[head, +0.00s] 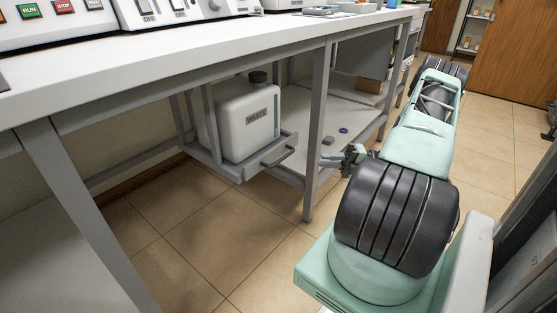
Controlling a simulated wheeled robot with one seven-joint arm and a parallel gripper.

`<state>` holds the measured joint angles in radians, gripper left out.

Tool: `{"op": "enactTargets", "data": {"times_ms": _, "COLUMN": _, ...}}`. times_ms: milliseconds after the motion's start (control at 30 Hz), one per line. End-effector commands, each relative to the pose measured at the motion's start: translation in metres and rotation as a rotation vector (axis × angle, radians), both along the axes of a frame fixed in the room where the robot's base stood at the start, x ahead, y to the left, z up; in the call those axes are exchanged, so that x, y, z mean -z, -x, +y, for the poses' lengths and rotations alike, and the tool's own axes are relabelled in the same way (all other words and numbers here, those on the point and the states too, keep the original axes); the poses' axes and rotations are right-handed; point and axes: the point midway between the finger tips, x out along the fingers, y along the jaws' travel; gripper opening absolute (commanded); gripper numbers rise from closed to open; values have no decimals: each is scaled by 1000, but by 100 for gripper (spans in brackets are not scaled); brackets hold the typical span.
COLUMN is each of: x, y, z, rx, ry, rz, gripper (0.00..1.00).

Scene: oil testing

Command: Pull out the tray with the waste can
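A white waste can (247,125) with a dark cap and a "WASTE" label stands upright on a grey tray (251,173) under the bench. The tray hangs from grey uprights above the floor, and its front has a bar handle (278,157) facing right. My gripper (328,160) is to the right of the handle, apart from it, at about the handle's height and close to a bench leg. It is small and dark here, and its finger opening cannot be made out. I see nothing held in it.
A grey bench leg (318,125) stands between the tray and most of my arm. A lower shelf (358,115) behind it carries small items. The bench top (215,45) above holds control panels. The tiled floor (265,265) in front of the tray is clear.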

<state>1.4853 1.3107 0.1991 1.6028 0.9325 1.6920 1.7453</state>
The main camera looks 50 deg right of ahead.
Motion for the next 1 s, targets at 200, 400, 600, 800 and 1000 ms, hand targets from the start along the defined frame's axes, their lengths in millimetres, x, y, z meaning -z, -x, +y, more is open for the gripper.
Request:
{"op": "enactTargets", "data": {"times_ms": 200, "x": -5, "y": -33, "z": 33, "rx": -5, "ry": 1, "rz": -1, "gripper": 20}}
{"op": "enactTargets", "data": {"times_ms": 400, "x": -10, "y": -61, "z": 63, "rx": -4, "ry": 1, "rz": 1, "gripper": 20}}
{"op": "enactTargets", "data": {"times_ms": 600, "x": -14, "y": -85, "z": 87, "rx": -4, "ry": 2, "rz": 0, "gripper": 20}}
{"op": "enactTargets", "data": {"times_ms": 800, "x": -18, "y": -98, "z": 100, "rx": -2, "ry": 3, "rz": 0, "gripper": 20}}
{"op": "enactTargets", "data": {"times_ms": 1000, "x": -19, "y": -101, "z": 103, "rx": -2, "ry": 2, "rz": 1, "gripper": 20}}
